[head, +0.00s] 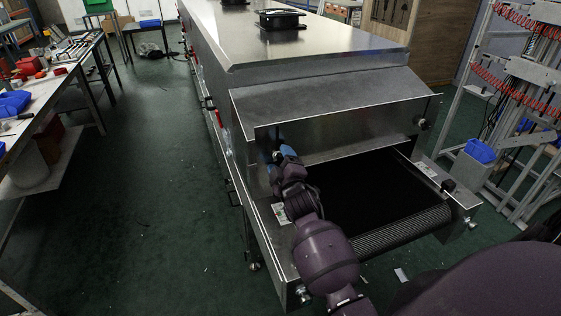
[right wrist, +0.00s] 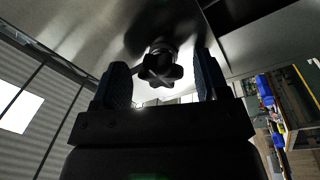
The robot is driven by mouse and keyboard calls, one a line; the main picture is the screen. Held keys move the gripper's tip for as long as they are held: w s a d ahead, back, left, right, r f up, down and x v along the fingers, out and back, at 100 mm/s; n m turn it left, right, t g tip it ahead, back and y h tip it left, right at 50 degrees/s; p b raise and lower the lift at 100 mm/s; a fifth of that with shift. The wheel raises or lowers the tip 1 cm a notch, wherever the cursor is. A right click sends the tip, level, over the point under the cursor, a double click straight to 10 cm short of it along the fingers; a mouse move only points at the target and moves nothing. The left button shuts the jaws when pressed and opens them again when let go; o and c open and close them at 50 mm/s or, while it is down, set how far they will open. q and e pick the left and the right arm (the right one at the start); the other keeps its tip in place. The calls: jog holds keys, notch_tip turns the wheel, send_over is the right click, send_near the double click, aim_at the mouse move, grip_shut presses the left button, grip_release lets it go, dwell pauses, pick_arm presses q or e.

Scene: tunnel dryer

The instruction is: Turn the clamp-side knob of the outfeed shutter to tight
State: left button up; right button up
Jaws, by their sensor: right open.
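A black lobed knob (right wrist: 160,68) sits on the metal face of the outfeed shutter (head: 345,135). In the right wrist view it shows between the two fingers of my right gripper (right wrist: 160,80), with a gap on each side. The fingers are open and do not visibly touch the knob. In the head view my right gripper (head: 279,152) is at the left end of the shutter and hides that knob. A second dark knob (head: 422,123) shows at the shutter's right end. My left gripper is not in view.
The dark conveyor belt (head: 375,195) runs out under the shutter, beneath my right arm. A workbench (head: 45,90) with tools stands at the left. A metal rack (head: 525,100) with red coiled hoses stands at the right. The green floor on the left is mostly clear.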

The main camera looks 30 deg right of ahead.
jog(key=v, duration=1)
jog(key=shift+s+a, duration=0.15)
jog(key=shift+s, duration=0.25)
jog(key=s+a+f+m+g+y, duration=0.1)
jog(key=s+a+f+m+g, duration=0.15)
jog(key=s+g, duration=0.45)
jog(key=s+a+f+m+g+y, duration=0.2)
jog(key=s+m+g, duration=0.15)
jog(key=s, duration=0.75)
jog(key=s+a+f+m+g+y, duration=0.1)
jog(key=s+a+f+m+g, duration=0.3)
jog(key=s, duration=0.5)
jog(key=w+d+f+n+t+y, duration=0.1)
jog(key=w+f+t, duration=0.6)
jog(key=f, duration=0.2)
jog(key=shift+f+n, duration=0.2)
jog(key=shift+n, duration=0.2)
jog(key=shift+d, duration=0.15)
